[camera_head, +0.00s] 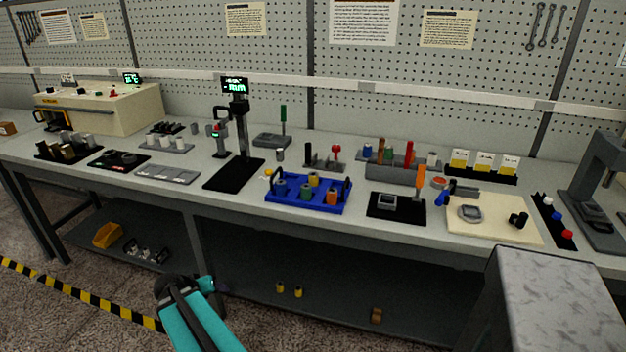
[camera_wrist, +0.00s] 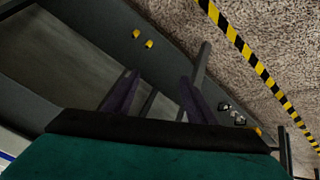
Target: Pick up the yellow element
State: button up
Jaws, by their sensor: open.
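Several small yellow pieces are in view, and I cannot tell which one the task means. One yellow element (camera_head: 313,179) stands in the blue tray (camera_head: 310,208) on the bench. Another small yellow piece (camera_head: 268,174) is on the bench just left of the tray. Two yellow cylinders, one left (camera_head: 280,287) and one right (camera_head: 298,292), are on the lower shelf; they also show in the wrist view, one here (camera_wrist: 136,33) and one beside it (camera_wrist: 149,44). My gripper (camera_wrist: 158,78) is open and empty, apart from them. In the head view it (camera_head: 216,286) is low, left of the cylinders.
The bench (camera_head: 395,235) is crowded with trays, stands and tools. The lower shelf (camera_head: 340,312) is mostly bare around the cylinders, with a small brown block (camera_head: 376,315) to the right. A bench leg (camera_head: 203,245) and a yellow bin (camera_head: 108,235) are at the left.

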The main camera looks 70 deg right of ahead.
jog(key=s+d+r+m+h, duration=0.1)
jog(key=s+d+r, duration=0.1)
jog(key=d+r, duration=0.4)
jog(key=s+d+r+m+h, duration=0.2)
jog(key=d+r, duration=0.4)
jog(key=r, duration=0.2)
jog(key=s+d+r+m+h+p, duration=0.1)
jog(key=s+d+r+m, duration=0.1)
jog(key=d+r, duration=0.4)
jog(key=shift+r+h, duration=0.3)
jog(key=shift+r, duration=0.15)
jog(key=m+g+h+p, duration=0.1)
jog(key=m+g, duration=0.1)
jog(key=m, duration=0.1)
send_near(313, 180)
jog(key=w+a+r, duration=0.1)
jog(key=a+r, duration=0.2)
jog(key=shift+a+r, duration=0.1)
jog(key=shift+a, duration=0.15)
jog(key=p+x, duration=0.1)
jog(key=x, duration=0.2)
jog(key=p+x, duration=0.1)
jog(key=x, duration=0.3)
jog(key=shift+d+r, duration=0.1)
jog(key=shift+d, duration=0.3)
jog(key=shift+s+d+f, duration=0.1)
jog(key=shift+d+f, duration=0.2)
jog(key=shift+d, duration=0.1)
jog(key=shift+d, duration=0.15)
